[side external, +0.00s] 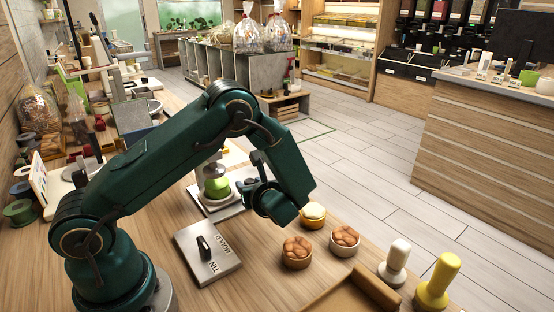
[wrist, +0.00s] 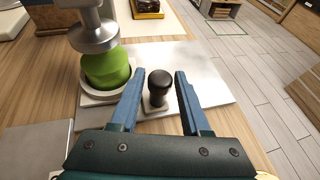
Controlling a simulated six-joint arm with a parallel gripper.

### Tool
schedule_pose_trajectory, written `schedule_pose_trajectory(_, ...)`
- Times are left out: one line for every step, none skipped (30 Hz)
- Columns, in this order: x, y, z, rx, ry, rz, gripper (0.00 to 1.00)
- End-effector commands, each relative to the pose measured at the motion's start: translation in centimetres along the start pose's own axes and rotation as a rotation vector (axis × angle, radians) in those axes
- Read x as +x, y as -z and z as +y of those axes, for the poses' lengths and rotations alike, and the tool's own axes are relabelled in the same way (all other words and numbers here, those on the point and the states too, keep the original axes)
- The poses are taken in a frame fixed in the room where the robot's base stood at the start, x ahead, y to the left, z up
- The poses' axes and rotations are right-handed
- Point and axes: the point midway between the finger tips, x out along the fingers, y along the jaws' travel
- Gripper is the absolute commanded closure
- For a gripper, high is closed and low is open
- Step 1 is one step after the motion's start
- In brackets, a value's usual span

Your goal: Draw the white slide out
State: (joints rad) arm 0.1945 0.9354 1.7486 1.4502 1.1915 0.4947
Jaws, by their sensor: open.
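A press (wrist: 95,30) with a metal ram stands over a green lump (wrist: 106,70), which sits in a white round dish on a pale base slab (wrist: 205,85). The white slide (wrist: 155,112) shows as a small white piece with an upright black knob (wrist: 160,86), to the right of the dish. My gripper (wrist: 160,72) is open, its blue fingers on either side of the knob with gaps visible. In the side view my gripper (side external: 252,183) hangs just right of the green lump (side external: 216,187) and hides the knob.
A grey plate marked TIN MOULD (side external: 208,256) with a black handle lies in front. Tart-like bowls (side external: 297,252), a white stamp (side external: 395,262) and a yellow stamp (side external: 437,282) stand at the right. A wooden tray (side external: 345,297) is at the front edge.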

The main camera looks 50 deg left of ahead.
Motion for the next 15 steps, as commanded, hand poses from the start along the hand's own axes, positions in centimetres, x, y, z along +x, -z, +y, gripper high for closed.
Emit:
schedule_pose_trajectory(0.8, 0.0, 0.1, 0.001, -0.005, 0.001, 0.54)
schedule_pose_trajectory(1.2, 0.0, 0.1, 0.000, -0.005, 0.001, 0.54)
schedule_pose_trajectory(1.6, 0.0, 0.1, -0.001, -0.004, 0.000, 0.54)
schedule_pose_trajectory(2.0, 0.0, 0.1, -0.001, -0.004, 0.000, 0.54)
schedule_pose_trajectory(2.3, 0.0, 0.1, 0.000, -0.004, 0.001, 0.54)
schedule_pose_trajectory(2.6, 0.1, 0.1, 0.000, -0.003, 0.001, 0.54)
schedule_pose_trajectory(2.8, 0.0, 0.1, 0.000, -0.002, 0.001, 0.54)
schedule_pose_trajectory(2.9, 0.0, 0.1, 0.000, -0.002, 0.001, 0.54)
schedule_pose_trajectory(3.1, 0.0, 0.1, 0.000, -0.002, 0.001, 0.54)
schedule_pose_trajectory(3.1, 0.0, 0.1, 0.000, -0.001, 0.001, 0.54)
schedule_pose_trajectory(3.2, 0.0, 0.1, 0.000, -0.001, 0.001, 0.54)
schedule_pose_trajectory(3.2, 0.0, 0.0, 0.000, 0.000, 0.001, 0.54)
schedule_pose_trajectory(3.2, 0.0, 0.0, 0.000, 0.000, 0.001, 0.54)
schedule_pose_trajectory(3.2, 0.0, 0.0, 0.000, 0.000, 0.001, 0.54)
schedule_pose_trajectory(3.2, 0.0, 0.0, 0.000, 0.000, 0.001, 0.54)
